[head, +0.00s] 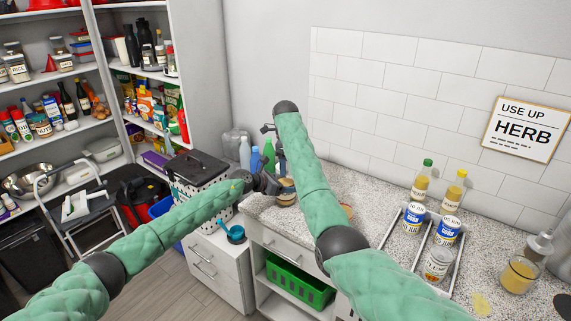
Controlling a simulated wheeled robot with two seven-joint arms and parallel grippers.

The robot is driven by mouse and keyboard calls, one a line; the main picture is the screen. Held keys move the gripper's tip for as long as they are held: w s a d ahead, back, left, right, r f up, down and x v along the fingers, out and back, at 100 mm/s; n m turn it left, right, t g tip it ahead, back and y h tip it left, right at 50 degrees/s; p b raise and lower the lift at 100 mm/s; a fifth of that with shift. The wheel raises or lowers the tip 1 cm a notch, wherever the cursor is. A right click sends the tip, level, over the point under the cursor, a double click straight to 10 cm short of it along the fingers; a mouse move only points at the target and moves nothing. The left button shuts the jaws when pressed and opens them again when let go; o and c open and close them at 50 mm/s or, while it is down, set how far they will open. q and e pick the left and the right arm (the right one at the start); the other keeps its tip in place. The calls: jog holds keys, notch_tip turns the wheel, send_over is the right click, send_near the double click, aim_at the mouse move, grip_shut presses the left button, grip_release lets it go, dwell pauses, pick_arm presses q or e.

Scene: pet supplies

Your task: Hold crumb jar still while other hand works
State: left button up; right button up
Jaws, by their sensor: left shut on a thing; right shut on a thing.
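A small jar (287,194) with a brownish top, which looks like the crumb jar, stands at the left end of the speckled counter. My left gripper (271,185) is at its left side and is shut on it. The dark fingers and my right arm hide part of the jar. My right arm reaches over the counter and bends down at its dark wrist joint. My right gripper (280,164) shows only as a dark part above the jar, beside the forearm. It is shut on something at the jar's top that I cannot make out.
Bottles (255,158) stand close behind the grippers. A rack (420,266) with cans and a glass jar (519,274) are on the right of the counter. A blue scoop (236,234) lies on the lower white cabinet. A black-lidded bin (196,168) stands at left.

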jog(key=m, duration=0.6)
jog(key=shift+w+r+m, duration=0.1)
jog(key=shift+r+m, duration=0.05)
jog(key=shift+m, duration=0.15)
jog(key=m, duration=0.5)
jog(key=shift+d, duration=0.15)
jog(key=o, duration=1)
jog(key=shift+c, duration=0.2)
jog(key=shift+a, duration=0.2)
